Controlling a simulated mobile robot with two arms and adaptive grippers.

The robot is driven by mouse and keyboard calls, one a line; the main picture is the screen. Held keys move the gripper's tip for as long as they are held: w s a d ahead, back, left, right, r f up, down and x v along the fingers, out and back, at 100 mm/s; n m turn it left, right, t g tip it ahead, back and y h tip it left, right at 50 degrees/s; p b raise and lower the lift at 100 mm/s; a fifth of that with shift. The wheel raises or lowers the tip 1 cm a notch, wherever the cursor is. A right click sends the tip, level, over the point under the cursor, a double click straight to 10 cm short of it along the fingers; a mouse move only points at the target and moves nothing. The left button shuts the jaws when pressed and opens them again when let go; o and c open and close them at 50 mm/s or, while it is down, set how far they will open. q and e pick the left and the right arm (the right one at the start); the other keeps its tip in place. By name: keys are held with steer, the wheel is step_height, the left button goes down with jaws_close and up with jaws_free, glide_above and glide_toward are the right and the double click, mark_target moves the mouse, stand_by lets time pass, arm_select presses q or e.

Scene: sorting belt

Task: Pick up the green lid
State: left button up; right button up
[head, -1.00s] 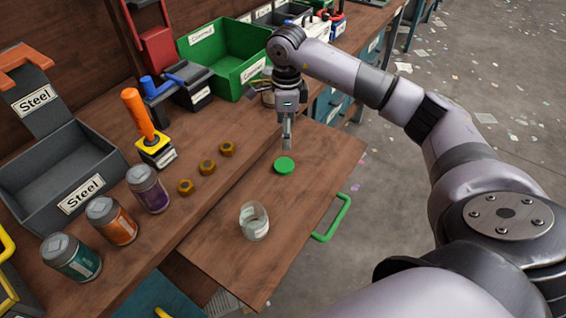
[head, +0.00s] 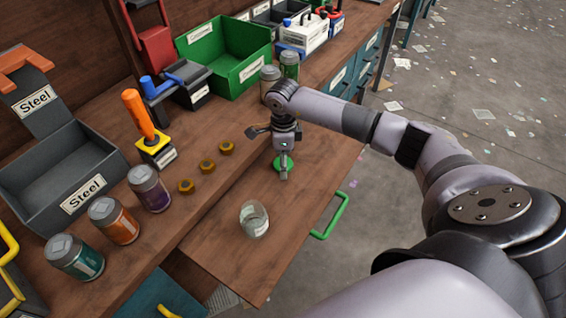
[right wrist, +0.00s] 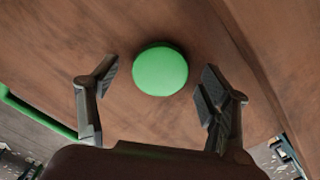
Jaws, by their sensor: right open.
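The green lid (head: 279,164) lies flat on the pulled-out wooden board, partly covered by my right gripper in the head view. It is round and fully visible in the right wrist view (right wrist: 160,70). My right gripper (head: 284,174) is low over the board at the lid. In the right wrist view its two fingers (right wrist: 158,82) are spread wide, one on each side of the lid's near edge, with nothing between them touching it. An open glass jar (head: 254,219) stands on the board nearer to me. My left gripper is not in view.
The wooden board (head: 225,262) has a green handle (head: 331,216) at its right edge. Several brass nuts (head: 207,166) and lidded jars (head: 150,190) line the bench to the left. A green bin (head: 225,50) and two more jars stand behind.

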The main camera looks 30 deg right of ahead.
steer(key=shift+c, duration=0.4)
steer(key=c, duration=0.6)
steer(key=shift+c, duration=0.4)
step_height(320, 180, up, 20)
steer(key=b, duration=0.1)
